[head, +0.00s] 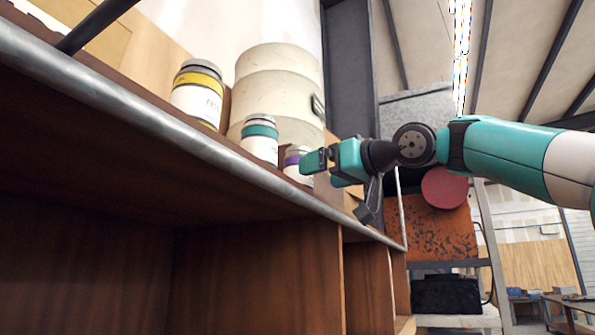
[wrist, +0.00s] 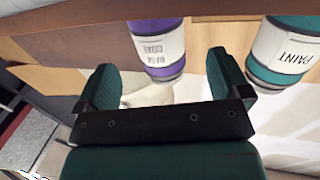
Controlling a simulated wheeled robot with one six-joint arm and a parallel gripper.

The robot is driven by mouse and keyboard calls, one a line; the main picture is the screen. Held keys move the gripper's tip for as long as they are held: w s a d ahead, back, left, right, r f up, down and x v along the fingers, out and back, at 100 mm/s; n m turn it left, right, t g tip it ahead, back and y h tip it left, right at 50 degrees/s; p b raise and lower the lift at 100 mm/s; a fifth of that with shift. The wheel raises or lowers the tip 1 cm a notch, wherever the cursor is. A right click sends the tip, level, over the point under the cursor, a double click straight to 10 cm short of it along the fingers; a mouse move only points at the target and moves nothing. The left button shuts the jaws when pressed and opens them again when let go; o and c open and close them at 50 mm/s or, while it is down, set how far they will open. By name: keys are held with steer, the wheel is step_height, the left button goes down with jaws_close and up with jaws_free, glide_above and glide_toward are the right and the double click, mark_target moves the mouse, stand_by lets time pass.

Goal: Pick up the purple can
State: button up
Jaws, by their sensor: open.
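The purple can (head: 293,165), white with a purple band, stands on the shelf top near its front edge. In the wrist view the purple can (wrist: 160,48) appears upside down, ahead of my gripper and between the lines of its two fingers. My gripper (head: 313,170) is at the can's right side in the head view, fingers toward it. In the wrist view my gripper (wrist: 160,80) has its green fingers spread apart with nothing held. The gripper hides part of the can's right side in the head view. Whether a fingertip touches the can cannot be told.
A teal-banded paint can (head: 260,140) stands beside the purple can, also seen in the wrist view (wrist: 282,48). A yellow-banded can (head: 198,95) is farther left. A large cream drum (head: 280,85) stands behind. The shelf's metal front edge (head: 150,110) runs below them.

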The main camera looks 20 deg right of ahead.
mark_target(310, 177)
steer(key=p+x, duration=0.4)
steer(key=x, duration=0.3)
steer(key=shift+w+a+f, duration=0.1)
steer(key=shift+w+f, duration=0.1)
steer(key=shift+c, duration=0.3)
steer(key=c, duration=1.2)
steer(key=shift+o, duration=0.2)
steer(key=shift+r+b, duration=0.15)
steer(key=shift+b, duration=0.2)
